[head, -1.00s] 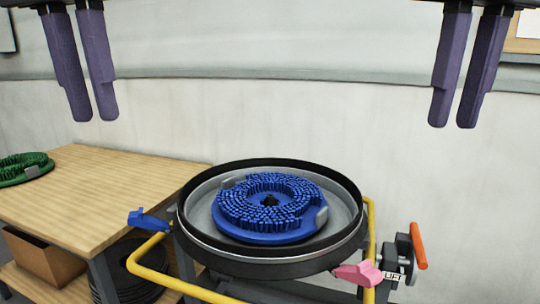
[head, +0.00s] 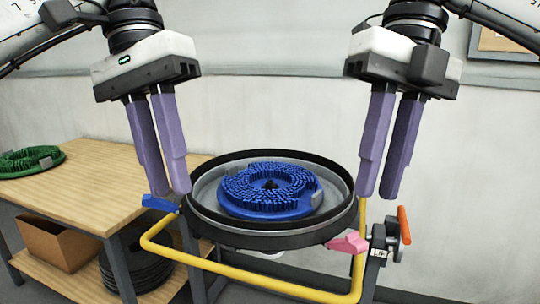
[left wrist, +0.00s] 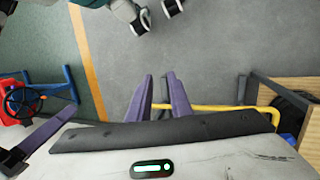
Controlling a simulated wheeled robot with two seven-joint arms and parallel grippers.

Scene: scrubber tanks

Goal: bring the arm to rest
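My left gripper (head: 170,193) hangs fingers down near the left side of the round black-rimmed pan (head: 205,222). Its two purple fingers are apart with nothing between them; they also show apart in the left wrist view (left wrist: 160,76). My right gripper (head: 378,196) hangs fingers down near the right side of the pan, its fingers apart and empty. A blue round brush (head: 236,205) lies bristles up inside the pan, clear of both grippers. Whether the left fingertips touch the blue lever (head: 160,204) behind or below them cannot be told.
A yellow bar frame (head: 250,279), a pink lever (head: 348,243) and an orange-handled LIFT crank (head: 404,226) surround the pan. A wooden table (head: 90,187) at left bears a green brush (head: 28,162). Below are a cardboard box (head: 62,245) and dark discs (head: 150,267).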

